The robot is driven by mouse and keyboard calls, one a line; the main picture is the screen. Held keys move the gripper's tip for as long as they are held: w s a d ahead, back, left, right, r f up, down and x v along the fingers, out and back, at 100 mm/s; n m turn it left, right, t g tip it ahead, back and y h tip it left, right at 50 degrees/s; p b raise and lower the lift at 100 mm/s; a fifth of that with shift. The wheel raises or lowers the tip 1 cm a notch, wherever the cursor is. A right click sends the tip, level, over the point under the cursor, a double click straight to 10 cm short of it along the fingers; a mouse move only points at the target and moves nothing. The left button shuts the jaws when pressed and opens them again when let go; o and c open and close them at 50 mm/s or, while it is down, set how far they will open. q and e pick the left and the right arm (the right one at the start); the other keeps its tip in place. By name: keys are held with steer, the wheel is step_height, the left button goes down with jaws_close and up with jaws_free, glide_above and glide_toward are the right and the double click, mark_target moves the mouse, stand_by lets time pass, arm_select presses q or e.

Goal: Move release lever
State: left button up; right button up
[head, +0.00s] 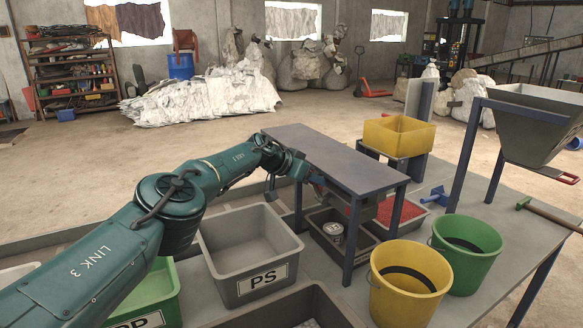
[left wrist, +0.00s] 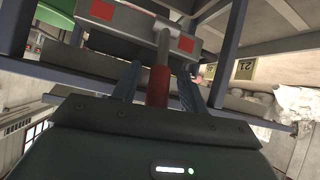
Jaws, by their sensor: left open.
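The release lever, a metal rod with a red grip (left wrist: 158,86), shows in the left wrist view below a grey block (left wrist: 135,25) with red squares. My left gripper (left wrist: 158,88) is open, with one finger on each side of the red grip. I cannot tell whether either finger touches it. In the head view my left gripper (head: 318,181) is at the left end of the grey bench (head: 335,158), just under its top and partly hidden. I cannot make out the lever there. My right gripper is not in view.
A grey PS bin (head: 250,268) stands below my left arm, with a green bin (head: 160,300) beside it. A yellow bucket (head: 407,290) and a green bucket (head: 467,250) stand right of the bench. Bench legs (head: 355,235) stand close to the gripper. A hopper (head: 530,125) is at right.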

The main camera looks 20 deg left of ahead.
arm_select(q)
steer(key=shift+s+a+r+p, duration=0.25)
steer(key=shift+a+r+p, duration=0.15)
steer(key=shift+r, duration=0.05)
steer(key=p+v, duration=0.1)
steer(key=v, duration=1)
steer(key=shift+s, duration=0.4)
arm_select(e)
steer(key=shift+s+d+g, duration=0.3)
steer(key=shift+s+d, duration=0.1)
arm_select(q)
steer(key=shift+r, duration=0.1)
steer(key=shift+c, duration=0.4)
